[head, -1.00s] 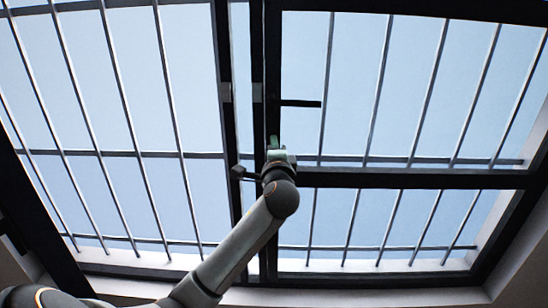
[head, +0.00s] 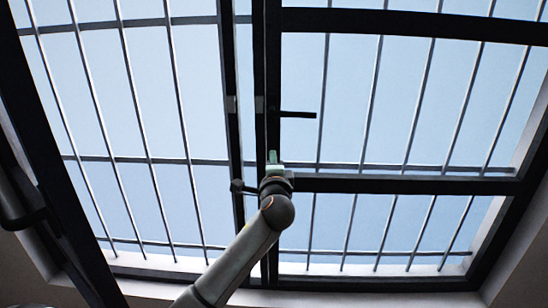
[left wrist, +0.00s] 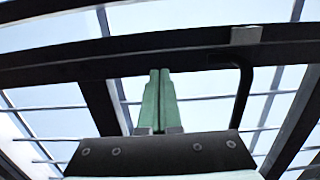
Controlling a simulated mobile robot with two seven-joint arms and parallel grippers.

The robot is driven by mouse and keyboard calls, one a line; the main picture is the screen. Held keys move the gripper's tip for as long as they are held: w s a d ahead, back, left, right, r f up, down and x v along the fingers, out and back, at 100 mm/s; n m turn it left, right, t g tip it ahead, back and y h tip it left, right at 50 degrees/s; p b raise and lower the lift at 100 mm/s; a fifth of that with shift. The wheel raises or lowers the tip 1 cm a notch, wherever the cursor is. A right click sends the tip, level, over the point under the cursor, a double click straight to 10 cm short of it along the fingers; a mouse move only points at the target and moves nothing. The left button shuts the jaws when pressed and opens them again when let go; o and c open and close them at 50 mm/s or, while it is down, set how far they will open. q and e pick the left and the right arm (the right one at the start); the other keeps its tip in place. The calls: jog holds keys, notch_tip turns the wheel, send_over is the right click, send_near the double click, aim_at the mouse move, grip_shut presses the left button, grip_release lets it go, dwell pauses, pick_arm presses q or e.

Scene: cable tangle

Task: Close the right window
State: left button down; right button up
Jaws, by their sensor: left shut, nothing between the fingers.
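The right window (head: 400,184) is a dark-framed pane with a crossbar, in the right half of the head view. A black handle (head: 298,114) sticks out to the right from its dark upright. I cannot tell how far the window stands open. My left gripper (head: 273,158) points up in front of the uprights, below that handle in the picture. Its green fingers (left wrist: 158,98) are together and empty in the left wrist view. A dark frame bar (left wrist: 160,58) crosses behind them, and a bent black handle (left wrist: 243,92) hangs to their right. Contact cannot be told. My right gripper is not in view.
The left window (head: 231,140) has a dark upright beside the right one, with a narrow gap between. A small dark knob or handle (head: 240,186) is just left of my gripper. Pale bars (head: 370,100) run behind the panes. Another dark handle (head: 28,218) shows at far left.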

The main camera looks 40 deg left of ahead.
pick_arm(q)
jog(key=v, duration=0.9)
jog(key=shift+s+b, duration=0.3)
jog(key=shift+s, duration=0.25)
jog(key=shift+a+f, duration=0.1)
jog(key=shift+f, duration=0.1)
jog(key=s+d+f+h+p, duration=0.1)
jog(key=d+f+h, duration=0.2)
jog(key=f, duration=0.3)
jog(key=s+d+f+g+h, duration=0.1)
jog(key=d+f+h, duration=0.15)
jog(key=f, duration=0.45)
jog(key=s+d+f+h+p, duration=0.1)
jog(key=d+f+h, duration=0.1)
jog(key=d+f, duration=0.3)
jog(key=s+d+f+n+g+h+p, duration=0.1)
jog(key=s+d+f+n+h, duration=0.2)
jog(key=s+f, duration=0.5)
jog(key=s+d+f+n+g+h+p, duration=0.1)
jog(key=s+d+f+n+g+h, duration=0.1)
jog(key=s+d+f+n, duration=0.3)
jog(key=s+d+f+h, duration=0.1)
jog(key=s+f, duration=0.3)
jog(key=s, duration=0.1)
jog(key=shift+s+d, duration=0.3)
jog(key=shift+s, duration=0.05)
jog(key=c, duration=1.6)
grip_release()
jog(key=shift+f, duration=0.15)
